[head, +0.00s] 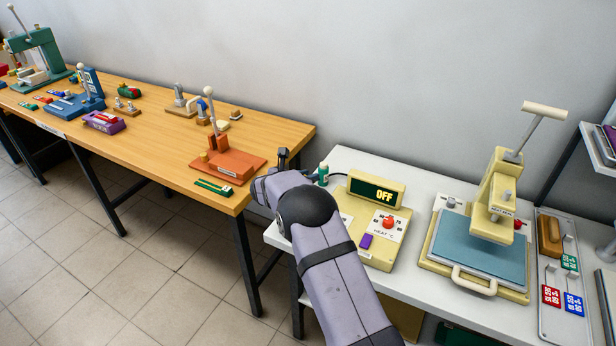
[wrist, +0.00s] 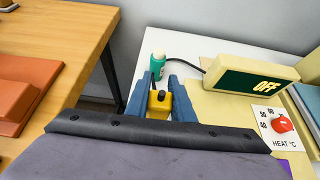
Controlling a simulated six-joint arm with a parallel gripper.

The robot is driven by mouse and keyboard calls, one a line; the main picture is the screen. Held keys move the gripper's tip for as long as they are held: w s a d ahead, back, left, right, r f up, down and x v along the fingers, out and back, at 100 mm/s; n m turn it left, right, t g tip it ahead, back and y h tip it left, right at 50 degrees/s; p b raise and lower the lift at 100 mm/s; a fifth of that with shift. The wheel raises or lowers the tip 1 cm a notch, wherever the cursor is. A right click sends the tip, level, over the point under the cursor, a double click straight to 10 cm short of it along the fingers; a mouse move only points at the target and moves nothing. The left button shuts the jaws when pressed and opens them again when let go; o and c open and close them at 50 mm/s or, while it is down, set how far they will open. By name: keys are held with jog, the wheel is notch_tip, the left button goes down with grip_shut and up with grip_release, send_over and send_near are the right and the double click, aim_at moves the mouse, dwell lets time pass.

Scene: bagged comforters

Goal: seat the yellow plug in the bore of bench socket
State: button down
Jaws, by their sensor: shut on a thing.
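The yellow plug (wrist: 158,108), with a dark tip on top, sits between the two blue fingers of my gripper (wrist: 158,86) in the wrist view. The gripper is shut on it. A green cylinder with a pale top (wrist: 157,64) stands on the white bench just beyond the fingertips and looks like the bench socket. A black cable runs from it to the heat controller. It also shows in the head view (head: 323,174), right of my wrist. Its bore cannot be made out. The plug is hidden by my arm in the head view.
The cream heat controller (head: 377,191) reads OFF and stands close right of the cylinder. A heat press (head: 490,200) is farther right on the white bench (head: 340,157). A wooden table (head: 160,140) with an orange fixture (head: 228,172) lies left, across a gap.

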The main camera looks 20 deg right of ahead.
jog(key=shift+f+b, duration=1.5)
jog(key=shift+f, duration=0.45)
jog(key=shift+f+b, duration=1)
jog(key=shift+b, duration=0.15)
dwell(1.1)
jog(key=c, duration=0.8)
grip_release()
jog(key=shift+a+r, duration=0.1)
jog(key=shift+s+a+r+p, duration=0.35)
jog(key=shift+s+a+r, duration=0.15)
jog(key=shift+r, duration=0.2)
jog(key=shift+s+a+r+p, duration=0.3)
jog(key=shift+s+a+r, duration=0.2)
jog(key=shift+r, duration=0.15)
jog(key=shift+s+a+r+p, duration=0.35)
jog(key=shift+s+a+r, duration=0.15)
jog(key=shift+r, duration=0.2)
jog(key=shift+s, duration=0.1)
jog(key=shift+b+v, duration=0.85)
jog(key=shift+v, duration=2.8)
